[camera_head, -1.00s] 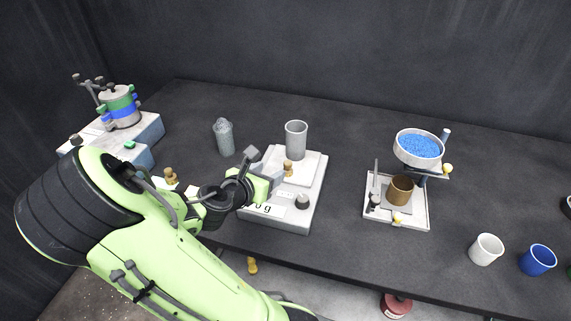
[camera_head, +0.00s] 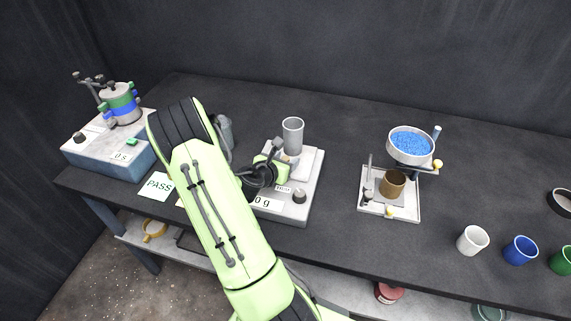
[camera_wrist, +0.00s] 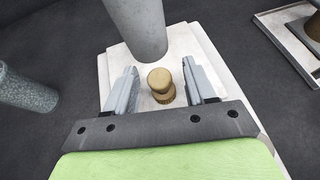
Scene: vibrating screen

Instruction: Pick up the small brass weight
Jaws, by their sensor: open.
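A small brass weight (camera_wrist: 161,86) stands on the white pan of the scale, in front of a grey metal cylinder (camera_wrist: 138,24). In the wrist view my gripper (camera_wrist: 158,88) is open, with one finger to each side of the weight and a gap on both sides. In the head view my gripper (camera_head: 278,158) is over the scale (camera_head: 312,190), and the weight is mostly hidden by it. The grey cylinder (camera_head: 292,136) stands upright just behind the gripper. The scale's display reads 0 g.
A grey speckled cylinder (camera_wrist: 24,90) stands left of the scale. A sieve of blue grains (camera_head: 410,145) on its stand is to the right, with a white cup (camera_head: 472,240) and a blue cup (camera_head: 520,250) beyond. A PASS card (camera_head: 156,186) lies left.

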